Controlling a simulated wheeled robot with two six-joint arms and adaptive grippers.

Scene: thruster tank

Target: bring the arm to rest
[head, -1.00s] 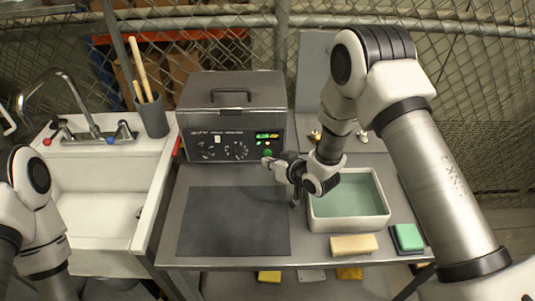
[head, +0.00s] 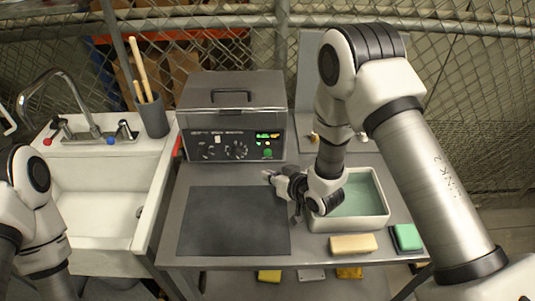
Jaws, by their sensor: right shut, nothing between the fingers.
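My right arm reaches in from the right over the metal table. Its gripper (head: 268,176) is shut and empty. It hangs above the table between the dark mat and the pale basin, in front of the grey tank machine (head: 232,115). The machine's lid is closed, and green lights show on its panel. My left arm shows at the left edge beside the sink, and its gripper is out of the picture.
A pale basin of greenish liquid (head: 378,222) stands right of the gripper, partly hidden by my wrist. A tan block (head: 353,245) and a green sponge (head: 408,237) lie in front. The dark mat (head: 232,225) is bare. A white sink (head: 95,210) stands left.

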